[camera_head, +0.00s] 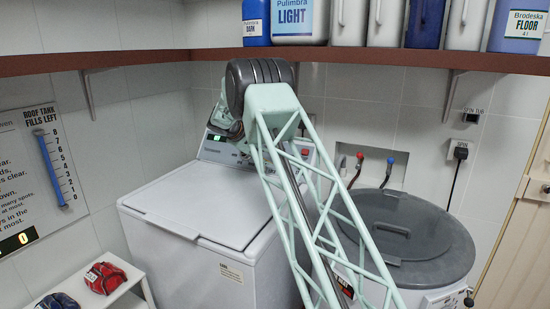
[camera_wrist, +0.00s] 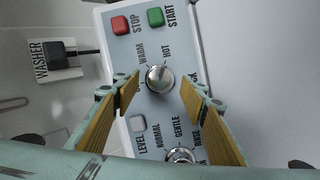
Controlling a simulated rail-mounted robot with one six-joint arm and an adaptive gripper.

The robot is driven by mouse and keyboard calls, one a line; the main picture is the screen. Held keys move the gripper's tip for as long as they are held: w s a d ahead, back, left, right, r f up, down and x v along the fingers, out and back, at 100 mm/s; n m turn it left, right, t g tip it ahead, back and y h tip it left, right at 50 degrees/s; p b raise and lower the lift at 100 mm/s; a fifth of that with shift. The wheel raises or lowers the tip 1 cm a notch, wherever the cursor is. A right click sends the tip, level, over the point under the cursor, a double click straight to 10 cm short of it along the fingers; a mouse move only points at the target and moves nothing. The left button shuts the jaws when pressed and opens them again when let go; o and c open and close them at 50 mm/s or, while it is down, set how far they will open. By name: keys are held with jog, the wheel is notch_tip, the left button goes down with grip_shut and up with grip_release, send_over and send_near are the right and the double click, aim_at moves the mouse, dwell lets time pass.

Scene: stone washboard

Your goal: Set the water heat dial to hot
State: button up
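The water heat dial (camera_wrist: 160,78) is a round silver knob on the pale control panel (camera_wrist: 127,48) in the wrist view. The words WARM and HOT stand beside it; a further label at its left is mostly hidden by a finger. A thin mark on the knob seems to point towards HOT, but I cannot tell its exact setting. My gripper (camera_wrist: 159,92) is open, with one tan-padded finger on each side of the knob and gaps between. In the head view my arm partly hides the control panel (camera_head: 222,150) at the back of the white washer (camera_head: 205,205).
A red STOP button (camera_wrist: 120,25) and green START button (camera_wrist: 155,17) lie beyond the dial. A second silver knob (camera_wrist: 180,156) is nearer, and a WASHER switch (camera_wrist: 62,57) is on the wall. A brown shelf (camera_head: 390,58) with bottles hangs above; a grey-lidded tub (camera_head: 420,235) stands right.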

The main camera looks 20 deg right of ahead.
jog(key=v, duration=0.8)
jog(key=shift+r, duration=0.2)
jog(key=shift+a, duration=0.15)
